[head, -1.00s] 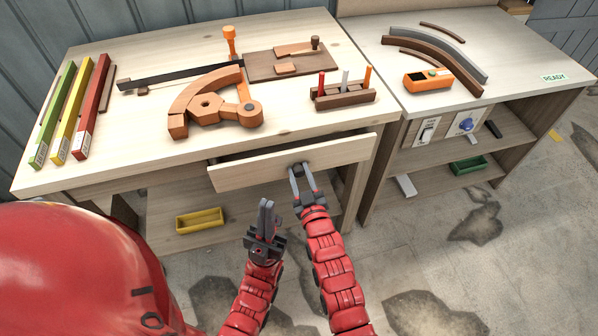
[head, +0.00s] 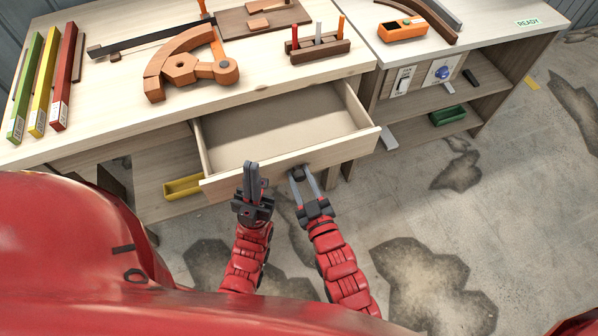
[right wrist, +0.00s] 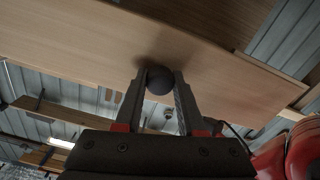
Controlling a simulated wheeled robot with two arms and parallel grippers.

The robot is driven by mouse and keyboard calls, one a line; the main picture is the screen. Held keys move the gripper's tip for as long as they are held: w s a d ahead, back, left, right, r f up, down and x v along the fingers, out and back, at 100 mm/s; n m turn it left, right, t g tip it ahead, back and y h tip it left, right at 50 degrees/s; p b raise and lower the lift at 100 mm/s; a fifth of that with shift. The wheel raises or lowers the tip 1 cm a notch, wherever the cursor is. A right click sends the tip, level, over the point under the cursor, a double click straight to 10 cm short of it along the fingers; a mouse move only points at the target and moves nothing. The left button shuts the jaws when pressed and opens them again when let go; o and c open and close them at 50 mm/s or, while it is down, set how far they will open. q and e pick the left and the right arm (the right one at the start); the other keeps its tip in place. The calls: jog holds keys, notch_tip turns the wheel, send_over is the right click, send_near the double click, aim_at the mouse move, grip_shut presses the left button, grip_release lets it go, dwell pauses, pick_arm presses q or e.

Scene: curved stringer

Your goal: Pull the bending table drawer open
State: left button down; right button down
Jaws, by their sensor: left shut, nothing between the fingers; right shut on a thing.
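The bending table (head: 110,131) has its drawer (head: 275,130) pulled well out, and the drawer looks empty inside. My right gripper (head: 301,174) is shut on the dark round knob (head: 298,173) at the drawer front. The right wrist view shows the knob (right wrist: 160,80) between the two fingers, against the wooden drawer front (right wrist: 90,45). My left gripper (head: 251,175) is shut and empty, pointing up in front of the drawer front, left of the right gripper. It hides part of the drawer front.
On the table lie green, yellow and red bars (head: 42,85), an orange curved clamp form (head: 185,68) and a tool holder (head: 318,47). A second bench (head: 480,42) stands at the right. A yellow bin (head: 183,187) is below.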

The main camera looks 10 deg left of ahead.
jog(key=c, duration=0.5)
grip_release()
jog(key=shift+s, duration=0.1)
jog(key=v, duration=1.7)
jog(key=shift+d, duration=0.2)
jog(key=shift+s, duration=0.1)
